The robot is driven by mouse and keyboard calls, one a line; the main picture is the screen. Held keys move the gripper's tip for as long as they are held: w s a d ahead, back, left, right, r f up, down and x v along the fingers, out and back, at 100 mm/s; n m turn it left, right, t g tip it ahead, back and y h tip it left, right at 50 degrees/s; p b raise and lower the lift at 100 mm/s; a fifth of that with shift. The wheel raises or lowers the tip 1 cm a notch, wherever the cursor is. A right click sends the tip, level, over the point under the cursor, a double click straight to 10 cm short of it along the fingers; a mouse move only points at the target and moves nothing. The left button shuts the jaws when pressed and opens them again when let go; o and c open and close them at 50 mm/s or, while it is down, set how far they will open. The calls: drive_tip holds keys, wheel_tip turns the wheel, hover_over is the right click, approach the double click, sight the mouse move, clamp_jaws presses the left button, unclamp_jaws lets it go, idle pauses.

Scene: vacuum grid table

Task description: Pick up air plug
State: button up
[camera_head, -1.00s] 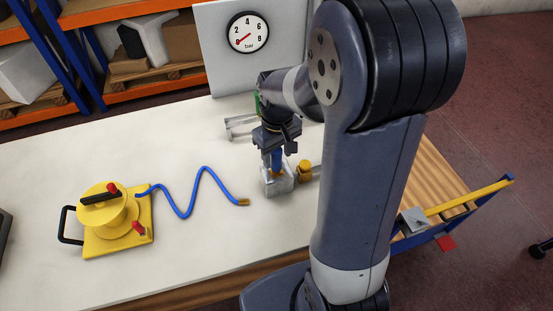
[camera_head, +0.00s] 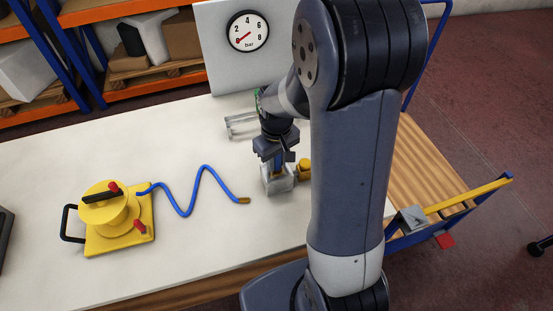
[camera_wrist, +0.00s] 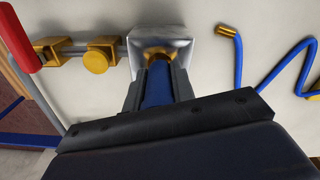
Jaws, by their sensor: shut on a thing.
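The air plug is a blue body (camera_wrist: 158,86) with a brass-coloured end. In the wrist view it sits between the two dark fingers of my gripper (camera_wrist: 157,92), which are shut on it. Its brass end is at the grey metal block (camera_wrist: 181,46); I cannot tell whether it rests in the block or just above it. In the head view my gripper (camera_head: 274,163) points down right over the block (camera_head: 278,184), and the fingers hide most of the plug.
A brass valve fitting (camera_head: 304,169) is beside the block, with a red handle (camera_wrist: 16,38) near it. A blue hose (camera_head: 187,210) runs to a yellow vacuum device (camera_head: 112,215) at left. A pressure gauge (camera_head: 248,32) stands behind. The table (camera_head: 190,265) is clear in front.

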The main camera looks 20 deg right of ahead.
drive_tip(key=shift+c, duration=1.4)
drive_tip(key=shift+r, duration=0.1)
wheel_tip(320, 180, up, 9)
drive_tip(key=shift+r+b, duration=0.1)
drive_tip(key=shift+b, duration=0.3)
drive_tip(key=shift+r+p, duration=1.95)
drive_tip(key=shift+r, duration=0.65)
